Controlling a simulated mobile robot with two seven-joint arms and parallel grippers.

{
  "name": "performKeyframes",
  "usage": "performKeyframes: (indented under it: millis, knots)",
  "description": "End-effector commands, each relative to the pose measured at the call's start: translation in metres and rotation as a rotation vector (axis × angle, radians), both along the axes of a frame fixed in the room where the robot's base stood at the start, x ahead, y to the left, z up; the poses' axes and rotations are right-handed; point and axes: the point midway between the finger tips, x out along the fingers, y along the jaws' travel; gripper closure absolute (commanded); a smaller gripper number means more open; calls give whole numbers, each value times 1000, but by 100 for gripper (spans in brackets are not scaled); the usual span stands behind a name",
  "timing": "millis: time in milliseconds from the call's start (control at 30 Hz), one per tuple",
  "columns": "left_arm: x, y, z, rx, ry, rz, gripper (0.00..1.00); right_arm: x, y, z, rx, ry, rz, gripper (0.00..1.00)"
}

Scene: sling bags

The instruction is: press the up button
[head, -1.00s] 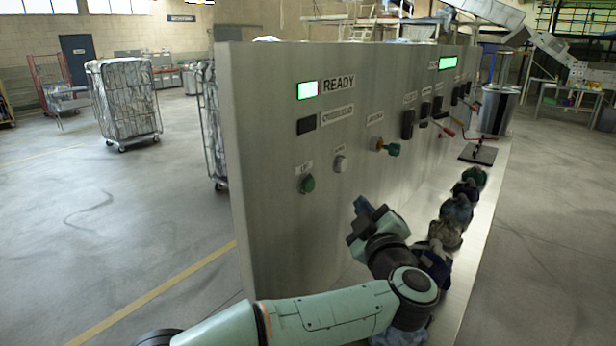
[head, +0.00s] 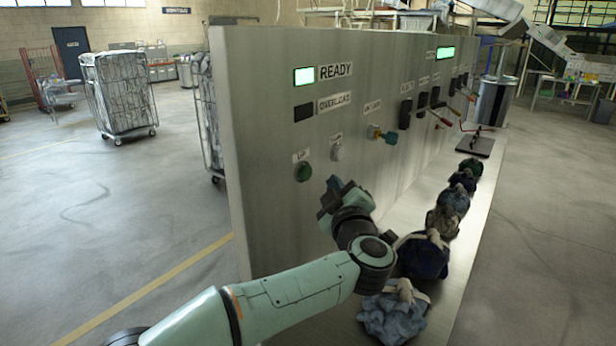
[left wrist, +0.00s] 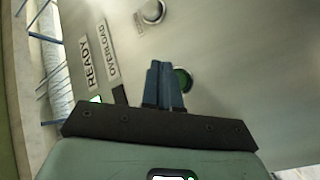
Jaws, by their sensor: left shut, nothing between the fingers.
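The green up button (head: 303,172) sits low on the left part of the grey metal panel (head: 265,120), under a small label reading UP. It also shows in the left wrist view (left wrist: 183,79), partly hidden behind my fingers. My left gripper (head: 333,185) is shut and empty, close to the panel, to the right of and slightly below the button. In the left wrist view its blue fingers (left wrist: 160,70) are together and overlap the button's left edge. I cannot tell a touch; the fingers look apart from it. My right gripper is not in view.
A white button (head: 336,152) is right of the green one. A teal-handled knob (head: 388,137), black switches and levers line the panel. Several bundled bags, one dark blue (head: 424,258), lie on the ledge below. A lit READY lamp (head: 304,76) is above. A wheeled cage (head: 120,95) stands left.

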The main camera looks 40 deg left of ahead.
Motion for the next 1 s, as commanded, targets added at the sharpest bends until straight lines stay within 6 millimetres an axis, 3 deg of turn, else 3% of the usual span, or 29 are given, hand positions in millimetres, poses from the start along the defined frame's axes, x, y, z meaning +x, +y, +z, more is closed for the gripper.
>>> performKeyframes:
  millis: [300,1000]
  knots:
    - [-3,29,1,0,-2,0,100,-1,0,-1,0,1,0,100]
    - [-3,31,0,1,0,-1,100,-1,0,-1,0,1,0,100]
